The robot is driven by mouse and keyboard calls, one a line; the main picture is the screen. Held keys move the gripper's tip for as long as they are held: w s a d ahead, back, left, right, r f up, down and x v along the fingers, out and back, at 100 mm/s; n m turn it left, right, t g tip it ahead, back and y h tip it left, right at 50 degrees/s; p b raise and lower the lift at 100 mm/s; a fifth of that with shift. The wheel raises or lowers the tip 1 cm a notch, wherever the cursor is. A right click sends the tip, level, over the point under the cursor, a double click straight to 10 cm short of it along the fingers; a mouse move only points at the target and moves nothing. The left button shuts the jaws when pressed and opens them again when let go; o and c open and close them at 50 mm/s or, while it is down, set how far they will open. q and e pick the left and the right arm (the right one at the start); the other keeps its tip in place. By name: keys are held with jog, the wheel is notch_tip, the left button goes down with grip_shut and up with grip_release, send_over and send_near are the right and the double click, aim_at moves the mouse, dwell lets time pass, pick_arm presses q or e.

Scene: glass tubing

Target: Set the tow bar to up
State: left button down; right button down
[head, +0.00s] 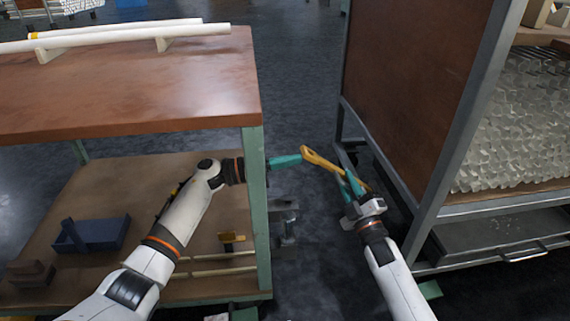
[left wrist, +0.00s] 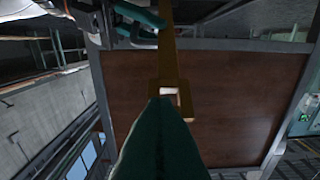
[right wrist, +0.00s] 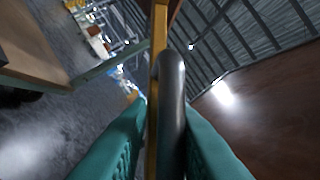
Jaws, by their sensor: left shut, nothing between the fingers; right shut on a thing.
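The tow bar (head: 322,162) is a yellow bar with a loop at its upper end, tilted at the end of the cart. It crosses the right wrist view (right wrist: 158,30), and its square loop shows in the left wrist view (left wrist: 184,107). My left gripper (head: 300,159) is shut and empty, its tip (left wrist: 162,98) at the loop's opening; I cannot tell how deep it sits. My right gripper (head: 349,182) is shut on a dark grey bar (right wrist: 173,110); the yellow bar runs close alongside, and I cannot tell whether it is also pinched.
The cart (head: 462,130) with brown panels and glass pieces stands at right. At left is a brown-topped bench (head: 130,90) with white tubes; its green leg (head: 255,200) is close to my left arm. Bare floor (head: 300,60) lies between them.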

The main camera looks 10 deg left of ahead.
jog(key=shift+w+d+r, duration=0.1)
jog(key=shift+d, duration=0.05)
pick_arm(q)
jog(key=shift+w+d+r, duration=0.15)
jog(key=shift+d+r, duration=0.25)
jog(key=shift+r, duration=0.4)
jog(key=shift+d, duration=0.1)
pick_arm(e)
jog(key=c, duration=1.5)
grip_release()
